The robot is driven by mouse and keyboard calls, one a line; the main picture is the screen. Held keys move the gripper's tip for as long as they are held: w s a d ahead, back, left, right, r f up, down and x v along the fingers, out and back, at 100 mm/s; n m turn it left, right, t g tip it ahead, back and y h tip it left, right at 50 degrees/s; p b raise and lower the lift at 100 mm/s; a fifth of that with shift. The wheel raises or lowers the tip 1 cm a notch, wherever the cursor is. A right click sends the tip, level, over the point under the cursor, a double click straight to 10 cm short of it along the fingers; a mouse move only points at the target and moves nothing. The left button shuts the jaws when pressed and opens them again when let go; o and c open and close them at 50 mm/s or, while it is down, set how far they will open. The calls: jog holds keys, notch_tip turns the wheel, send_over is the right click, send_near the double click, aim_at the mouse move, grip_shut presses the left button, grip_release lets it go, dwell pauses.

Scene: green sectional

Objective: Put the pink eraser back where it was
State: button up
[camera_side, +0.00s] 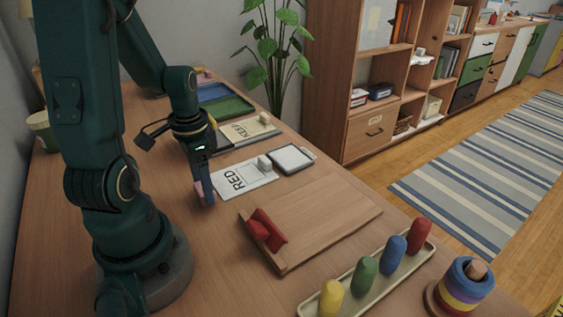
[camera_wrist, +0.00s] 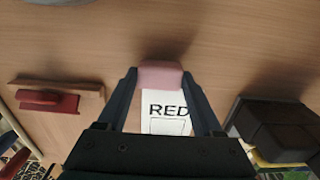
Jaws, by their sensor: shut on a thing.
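The pink eraser (camera_wrist: 160,76) is between the two fingertips of my gripper (camera_wrist: 160,82) in the wrist view. The gripper is shut on it. In the side view my gripper (camera_side: 203,190) points down beside the left edge of the white RED card (camera_side: 232,181), with a little pink showing at its tip. The fingers hide most of the eraser there, and I cannot tell whether it touches the table.
A wooden board (camera_side: 325,210) with a red piece (camera_side: 266,230) lies to the right. A pale block (camera_side: 265,162) and a grey-framed pad (camera_side: 292,159) are by the RED card. A KEEP card (camera_side: 240,131) lies behind. A tray (camera_side: 372,287) holds several coloured pegs in front.

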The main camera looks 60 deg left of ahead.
jog(key=shift+f, duration=0.25)
jog(key=shift+f, duration=0.1)
jog(key=o, duration=1.2)
notch_tip(320, 180, up, 11)
jog(key=d+r+t, duration=0.1)
jog(key=d+t, duration=0.1)
jog(key=d, duration=0.5)
jog(key=w+d+r+t, duration=0.1)
jog(key=d+r+t, duration=0.1)
jog(key=d, duration=0.6)
jog(key=shift+w+r+t, duration=0.15)
jog(key=shift+r+t, duration=0.05)
jog(key=shift+t, duration=0.6)
